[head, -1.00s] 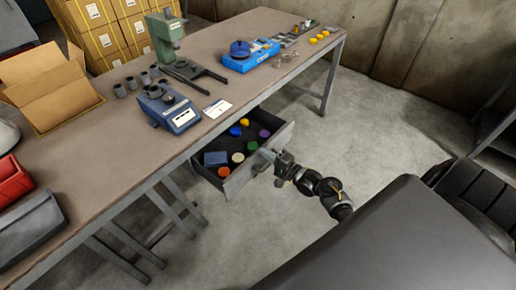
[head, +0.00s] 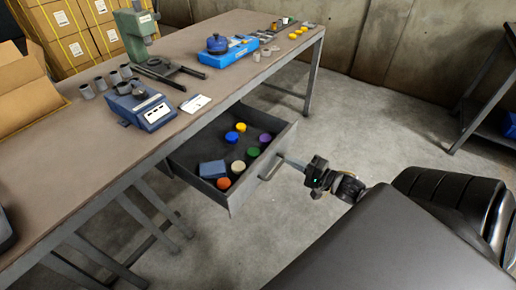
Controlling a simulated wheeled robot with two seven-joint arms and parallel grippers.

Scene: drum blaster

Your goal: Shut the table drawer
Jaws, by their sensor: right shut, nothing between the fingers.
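The drawer (head: 238,199) under the table (head: 68,185) stands open and sticks out over the floor. Several coloured round lids or jars and a blue-grey box (head: 212,169) lie inside it. Its front panel carries a grey handle (head: 270,170). My right gripper (head: 284,158) is shut and empty, with its fingertips at the outer side of the front panel, close to the handle. I cannot tell whether they touch it. My left gripper is not in view.
On the tabletop stand a blue scale (head: 143,108), a green press (head: 135,32), a blue box with a blue pot (head: 217,44) and several grey cups. Table legs stand left of the drawer. Open concrete floor (head: 350,110) lies to the right.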

